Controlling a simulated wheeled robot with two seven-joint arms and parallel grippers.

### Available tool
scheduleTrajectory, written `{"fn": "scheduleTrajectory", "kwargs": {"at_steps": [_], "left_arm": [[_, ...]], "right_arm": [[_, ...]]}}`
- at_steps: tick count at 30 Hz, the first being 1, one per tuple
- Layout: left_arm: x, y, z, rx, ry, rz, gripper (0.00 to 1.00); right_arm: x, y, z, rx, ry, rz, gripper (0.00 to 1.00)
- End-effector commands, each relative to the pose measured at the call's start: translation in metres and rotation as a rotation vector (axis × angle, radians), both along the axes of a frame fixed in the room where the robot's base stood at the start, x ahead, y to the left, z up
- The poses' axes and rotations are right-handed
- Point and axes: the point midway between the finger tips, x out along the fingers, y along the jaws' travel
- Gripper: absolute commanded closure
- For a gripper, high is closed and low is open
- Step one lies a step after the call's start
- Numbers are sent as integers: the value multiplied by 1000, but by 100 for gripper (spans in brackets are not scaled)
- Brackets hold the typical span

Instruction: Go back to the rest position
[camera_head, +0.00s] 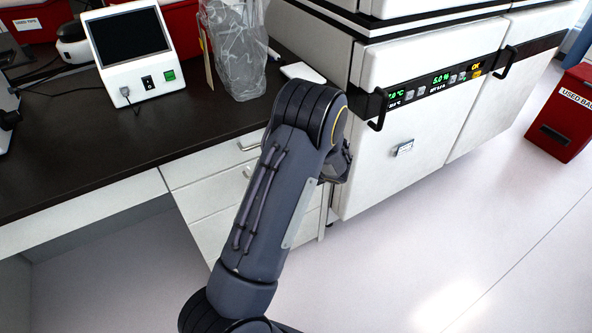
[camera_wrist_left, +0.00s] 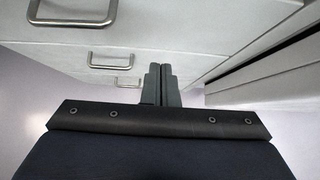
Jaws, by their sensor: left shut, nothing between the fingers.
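My left arm rises from the bottom of the head view and bends near the incubator's front. In that view its hand is mostly hidden behind my own arm, and the fingertips cannot be made out. In the left wrist view my left gripper (camera_wrist_left: 161,82) has its two dark fingers together, with nothing held. The fingers point toward a white drawer front (camera_wrist_left: 165,45) with metal handles. I cannot tell the exact gap to the drawers. My right gripper is in neither view.
A white incubator (camera_head: 400,145) with black handles stands beside the arm. A dark bench top (camera_head: 110,140) over white drawers (camera_head: 215,170) lies left, carrying a small screen device (camera_head: 130,45) and a clear bag (camera_head: 235,60). A red bin (camera_head: 562,115) stands right. The floor (camera_head: 440,240) is open.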

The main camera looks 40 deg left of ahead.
Motion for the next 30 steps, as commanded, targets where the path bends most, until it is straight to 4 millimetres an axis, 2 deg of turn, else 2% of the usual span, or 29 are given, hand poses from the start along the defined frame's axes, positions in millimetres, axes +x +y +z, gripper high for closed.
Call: {"fn": "scheduleTrajectory", "kwargs": {"at_steps": [3, 9, 17, 20, 23, 26, 30], "left_arm": [[-6, -16, 17, -1, -1, -3, 100], [-12, -30, 31, -2, 0, -1, 100], [-14, -33, 34, -6, -1, 5, 100], [-23, -31, 45, -52, -37, 70, 100], [-47, -30, 67, -169, -121, 233, 100], [-82, -36, 96, -343, -237, 472, 100], [-136, -58, 136, -603, -383, 819, 100]], "right_arm": [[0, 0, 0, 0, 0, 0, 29], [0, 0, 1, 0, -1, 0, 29], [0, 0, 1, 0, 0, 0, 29], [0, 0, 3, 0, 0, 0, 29], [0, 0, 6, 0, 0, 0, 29], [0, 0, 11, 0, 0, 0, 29], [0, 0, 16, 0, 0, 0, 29]]}}
